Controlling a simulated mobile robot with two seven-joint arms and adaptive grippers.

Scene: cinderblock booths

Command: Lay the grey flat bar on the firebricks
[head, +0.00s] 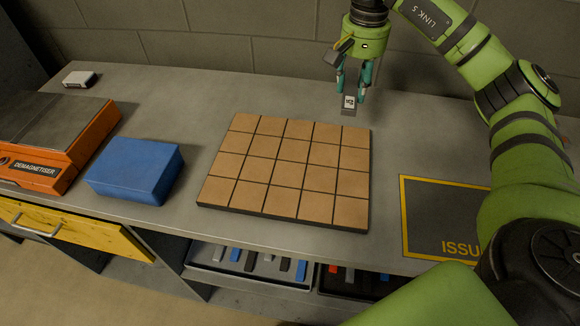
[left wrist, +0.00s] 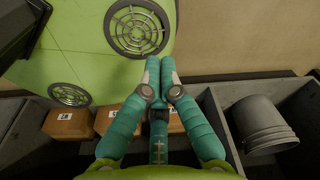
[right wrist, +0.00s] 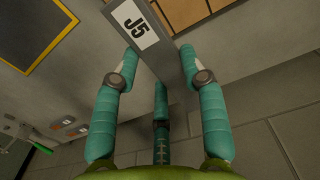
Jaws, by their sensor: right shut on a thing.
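The firebricks (head: 290,165) form a flat grid of tan square tiles in a dark base, on the middle of the grey bench in the head view, with nothing lying on them. My right gripper (head: 353,92) is just beyond their far right corner. It is shut on the grey flat bar (head: 348,107), which carries a white J5 label. In the right wrist view the bar (right wrist: 172,62) sits between the fingers, label end towards the top, with a corner of the firebricks (right wrist: 190,10) beyond it. My left gripper (left wrist: 160,65) shows only in its wrist view, fingertips together, empty.
A blue block (head: 135,170) and the orange demagnetiser (head: 60,145) stand left of the firebricks. A yellow-edged ISSUE mat (head: 430,215) lies to the right. Trays (head: 250,278) of small bars sit below. The left wrist view shows cardboard boxes (left wrist: 72,124) and a grey bucket (left wrist: 262,125).

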